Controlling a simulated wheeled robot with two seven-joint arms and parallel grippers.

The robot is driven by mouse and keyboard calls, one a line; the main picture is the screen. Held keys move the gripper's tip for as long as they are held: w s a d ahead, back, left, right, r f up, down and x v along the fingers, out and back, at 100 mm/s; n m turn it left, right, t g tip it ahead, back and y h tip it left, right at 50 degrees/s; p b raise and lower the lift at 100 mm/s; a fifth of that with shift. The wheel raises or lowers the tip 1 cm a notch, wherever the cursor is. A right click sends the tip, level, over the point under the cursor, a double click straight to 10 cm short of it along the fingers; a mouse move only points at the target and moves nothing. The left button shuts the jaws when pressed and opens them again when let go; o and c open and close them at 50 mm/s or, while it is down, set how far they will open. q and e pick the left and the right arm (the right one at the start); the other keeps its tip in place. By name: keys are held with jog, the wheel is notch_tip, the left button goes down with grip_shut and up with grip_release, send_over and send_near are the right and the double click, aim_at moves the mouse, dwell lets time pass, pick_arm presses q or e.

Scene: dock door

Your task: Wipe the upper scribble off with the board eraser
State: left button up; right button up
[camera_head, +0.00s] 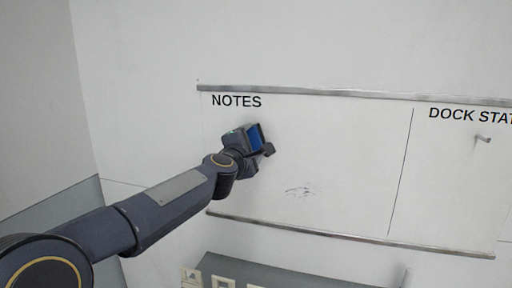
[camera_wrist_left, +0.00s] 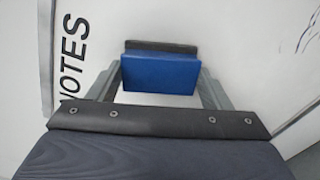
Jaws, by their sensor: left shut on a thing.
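My left gripper (camera_head: 262,143) is shut on the board eraser (camera_head: 254,138), a blue block with a dark pad. The left wrist view also shows the eraser (camera_wrist_left: 160,73) between the two grey fingers (camera_wrist_left: 160,88), its dark side toward the board. I cannot tell whether the pad touches the board. The eraser is just below the word NOTES on the whiteboard (camera_head: 360,150). A faint grey scribble (camera_head: 299,191) lies lower right of the gripper; marks also show in the wrist view (camera_wrist_left: 306,37). No other scribble is visible; my gripper and arm hide part of the board. My right gripper is not in view.
Metal rails run along the board's top (camera_head: 340,94) and bottom (camera_head: 340,234). A line divides NOTES from a right section with a small hook (camera_head: 483,138). The board's middle is clear.

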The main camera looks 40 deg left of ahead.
pick_arm(q)
jog(key=shift+w+d+r+p, duration=0.1)
jog(key=shift+w+d+p, duration=0.1)
jog(key=shift+d+p, duration=0.35)
jog(key=shift+w+d+p, duration=0.2)
jog(key=shift+w+d, duration=0.05)
jog(key=shift+d, duration=0.6)
jog(key=shift+w+d+r+p, duration=0.1)
jog(key=shift+w+d+p, duration=0.1)
jog(key=shift+d+p, duration=0.35)
jog(key=shift+w+d, duration=0.3)
jog(key=shift+d, duration=0.65)
jog(key=shift+w+d+p, duration=0.3)
jog(key=shift+d, duration=0.6)
jog(key=shift+w+d+p, duration=0.25)
jog(key=shift+d+p, duration=0.05)
jog(key=shift+d, duration=0.55)
jog(key=shift+w+d, duration=0.3)
jog(key=shift+d, duration=0.6)
jog(key=s+a+b, duration=0.2)
jog(key=a, duration=0.5)
jog(key=s+a+b, duration=0.2)
jog(key=a, duration=0.5)
jog(key=shift+s, duration=0.25)
jog(key=shift+s, duration=0.1)
jog(key=shift+v, duration=2.85)
